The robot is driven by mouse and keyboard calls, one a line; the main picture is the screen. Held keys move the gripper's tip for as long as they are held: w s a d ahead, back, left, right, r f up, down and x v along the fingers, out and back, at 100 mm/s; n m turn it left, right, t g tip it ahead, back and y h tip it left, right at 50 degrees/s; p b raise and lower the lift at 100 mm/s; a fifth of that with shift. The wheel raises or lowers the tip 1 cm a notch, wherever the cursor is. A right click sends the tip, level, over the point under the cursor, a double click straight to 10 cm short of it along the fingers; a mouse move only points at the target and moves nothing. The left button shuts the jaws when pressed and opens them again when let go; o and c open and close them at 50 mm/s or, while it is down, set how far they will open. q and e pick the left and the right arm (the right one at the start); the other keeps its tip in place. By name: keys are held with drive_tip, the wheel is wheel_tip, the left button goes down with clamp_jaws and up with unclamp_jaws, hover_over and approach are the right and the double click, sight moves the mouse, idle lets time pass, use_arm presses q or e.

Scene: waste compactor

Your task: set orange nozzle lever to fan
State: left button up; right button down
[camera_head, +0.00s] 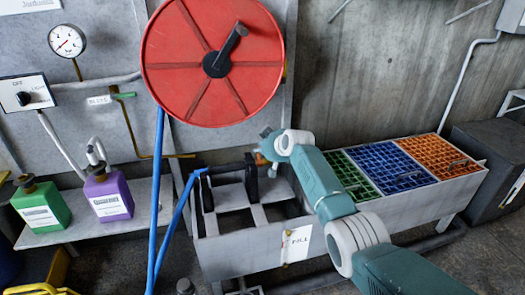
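My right arm comes in from the lower right, and its wrist end, with the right gripper (266,146), reaches over the back of the grey slotted rack (240,262). The fingers are mostly hidden by the wrist and too small to read. A small orange-brown part (261,159) shows right beside the wrist end; it may be the orange nozzle lever, but its setting cannot be made out. A dark bar with black upright pieces (252,182) stands at the rack, just left of and below the wrist. My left gripper is not in view.
A red hose reel (180,65) hangs on the wall, with blue hose (157,200) running down. Green (40,203) and purple (108,194) bottles stand on a left shelf. Green, blue and orange grid bins (430,155) lie right. A gauge (67,40) and switch box (27,94) are upper left.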

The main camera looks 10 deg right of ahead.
drive_tip(key=shift+s+f, duration=0.15)
drive_tip(key=shift+f, duration=0.05)
idle(0.5)
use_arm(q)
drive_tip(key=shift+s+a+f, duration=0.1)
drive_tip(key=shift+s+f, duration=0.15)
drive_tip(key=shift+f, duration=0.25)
use_arm(e)
drive_tip(key=shift+w+r+g, duration=0.1)
drive_tip(key=shift+w+g, duration=0.2)
drive_tip(key=shift+g, duration=0.1)
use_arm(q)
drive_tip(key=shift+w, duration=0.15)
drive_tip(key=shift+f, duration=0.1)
use_arm(e)
drive_tip(key=c, duration=1.8)
unclamp_jaws()
drive_tip(key=shift+w, duration=0.1)
drive_tip(key=shift+r, duration=0.1)
